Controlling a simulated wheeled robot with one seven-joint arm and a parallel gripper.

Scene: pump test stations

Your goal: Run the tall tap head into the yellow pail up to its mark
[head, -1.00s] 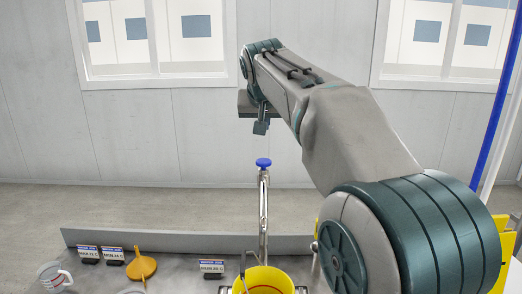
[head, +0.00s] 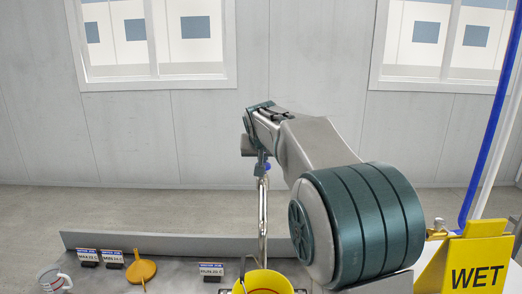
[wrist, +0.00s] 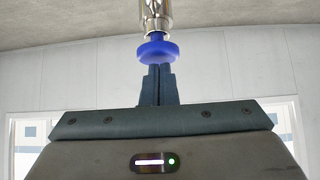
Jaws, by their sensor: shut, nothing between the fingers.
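The tall tap head (head: 263,215) is a shiny metal pipe rising behind the yellow pail (head: 246,290), with a blue knob (head: 266,168) on top. In the wrist view the blue knob (wrist: 157,50) sits at the tips of my gripper (wrist: 158,72), whose fingers are shut together with nothing between them. Whether the tips touch the knob, I cannot tell. In the head view my gripper (head: 262,160) is at the knob, partly hidden by my arm. The pail stands at the bottom edge, cut off, with a red line inside. Water is not visible.
An orange funnel (head: 141,270), a clear measuring jug (head: 56,283) and several small label signs (head: 211,269) stand left of the pail. A yellow WET sign (head: 474,265) stands at right. A low grey ledge (head: 170,244) runs behind.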

